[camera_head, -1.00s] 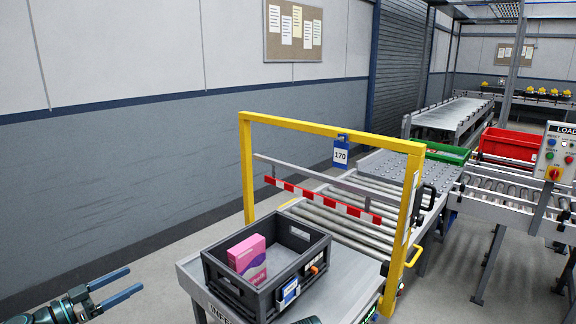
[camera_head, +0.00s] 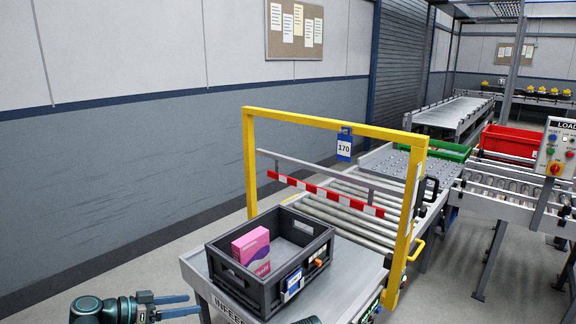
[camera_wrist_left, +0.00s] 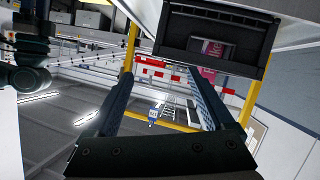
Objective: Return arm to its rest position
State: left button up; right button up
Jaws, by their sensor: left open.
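My left gripper (camera_head: 194,305) is at the bottom left of the head view, its two blue fingers apart with nothing between them. It is beside the left end of the infeed table (camera_head: 342,283), to the left of a dark grey crate (camera_head: 222,283). The crate stands on the table and holds a pink box (camera_head: 250,250). In the left wrist view the open fingers (camera_wrist_left: 160,80) frame empty space, and the crate (camera_wrist_left: 214,62) shows beyond them at the top. My right gripper is not visible; a dark rounded part shows at the bottom edge of the head view.
A yellow frame (camera_head: 290,117) with a red-and-white bar (camera_head: 326,194) spans the roller conveyor behind the crate. Green (camera_head: 447,151) and red (camera_head: 509,141) crates stand farther back. A control panel (camera_head: 556,150) is at the right. Floor at the left is clear.

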pick_arm(q)
jog(key=s+d+f+n+g+y+b, duration=0.2)
jog(key=s+d+f+g+y+b, duration=0.2)
jog(key=s+d+f+y, duration=0.5)
jog(key=s+d+f+n+g+y+b, duration=0.2)
jog(key=s+d+f+g+y+b, duration=0.3)
jog(key=d+f, duration=0.75)
pick_arm(e)
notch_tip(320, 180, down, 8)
jog(key=p, duration=0.1)
pick_arm(q)
notch_tip(320, 180, up, 15)
jog(key=t+h+p, duration=0.1)
jog(key=p, duration=1.5)
jog(key=shift+s+a, duration=0.4)
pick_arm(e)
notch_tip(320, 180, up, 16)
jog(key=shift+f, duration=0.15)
pick_arm(q)
jog(key=shift+d, duration=0.1)
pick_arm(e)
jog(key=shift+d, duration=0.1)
